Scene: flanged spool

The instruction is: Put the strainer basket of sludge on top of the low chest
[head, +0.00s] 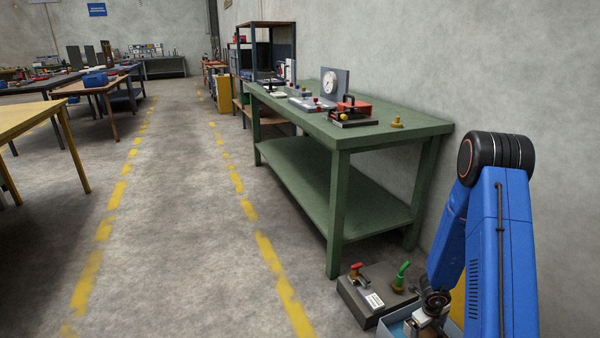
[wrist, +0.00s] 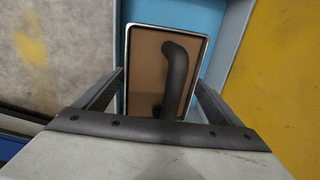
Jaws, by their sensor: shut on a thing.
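The strainer basket (wrist: 145,75) shows in the wrist view as a metal-rimmed rectangular box with a flat brown fill, which looks like the sludge, and a dark curved handle. My gripper (wrist: 160,95) has a finger on each side of it and is shut on it. The basket is over or inside a light blue open container (wrist: 212,22); its height above the bottom cannot be told. In the head view my gripper (head: 432,308) points down at this container (head: 392,328). A low dark grey box (head: 352,300), seemingly the low chest, stands left of it on the floor.
On the grey box are a red-handled fitting (head: 357,270), a green-handled fitting (head: 402,272) and a white label (head: 374,300). A green workbench (head: 340,140) with tools stands behind. A yellow surface (wrist: 285,75) lies right of the container. The aisle floor at left is clear.

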